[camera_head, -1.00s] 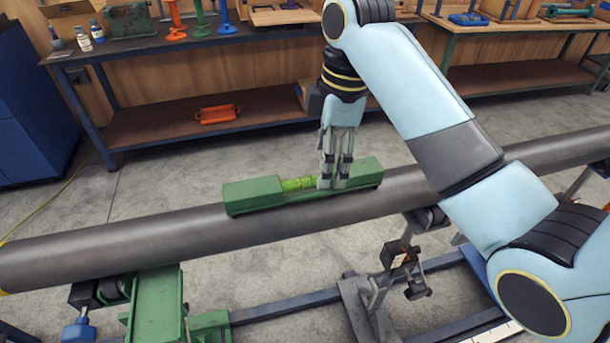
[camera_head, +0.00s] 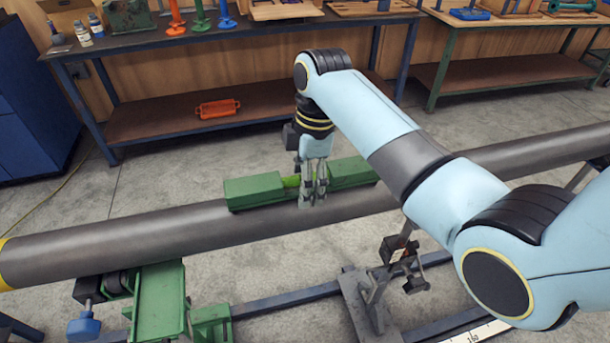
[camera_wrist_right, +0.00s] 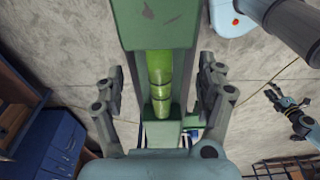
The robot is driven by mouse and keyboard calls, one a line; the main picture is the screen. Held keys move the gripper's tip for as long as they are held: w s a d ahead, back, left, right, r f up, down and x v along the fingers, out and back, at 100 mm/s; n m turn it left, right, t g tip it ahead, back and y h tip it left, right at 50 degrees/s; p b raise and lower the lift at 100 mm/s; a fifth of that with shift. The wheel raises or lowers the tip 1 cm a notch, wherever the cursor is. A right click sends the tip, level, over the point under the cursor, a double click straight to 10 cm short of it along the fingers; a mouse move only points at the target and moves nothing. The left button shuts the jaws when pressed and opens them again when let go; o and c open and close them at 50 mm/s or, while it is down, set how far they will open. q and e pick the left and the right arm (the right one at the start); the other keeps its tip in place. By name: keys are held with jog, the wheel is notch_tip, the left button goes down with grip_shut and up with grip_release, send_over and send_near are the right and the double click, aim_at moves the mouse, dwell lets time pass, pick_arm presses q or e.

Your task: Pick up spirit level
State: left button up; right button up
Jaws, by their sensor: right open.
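The green spirit level (camera_head: 254,191) lies along the top of the grey pipe (camera_head: 150,236). In the right wrist view, the spirit level (camera_wrist_right: 155,24) runs up the middle, with its bright green vial (camera_wrist_right: 160,84) in view. My right gripper (camera_head: 313,200) points down at the middle of the level. In the right wrist view, the fingers of my right gripper (camera_wrist_right: 163,95) are apart, one on each side of the level around the vial, with visible gaps. The lower part of the level is hidden by the gripper body.
The pipe rests on a green stand (camera_head: 157,305) at the left, with a clamp (camera_head: 394,252) below its middle. Open floor separates pipe and bench.

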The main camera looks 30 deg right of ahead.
jog(key=shift+f, duration=0.2)
grip_shut()
jog(key=shift+r, duration=0.1)
dwell(0.5)
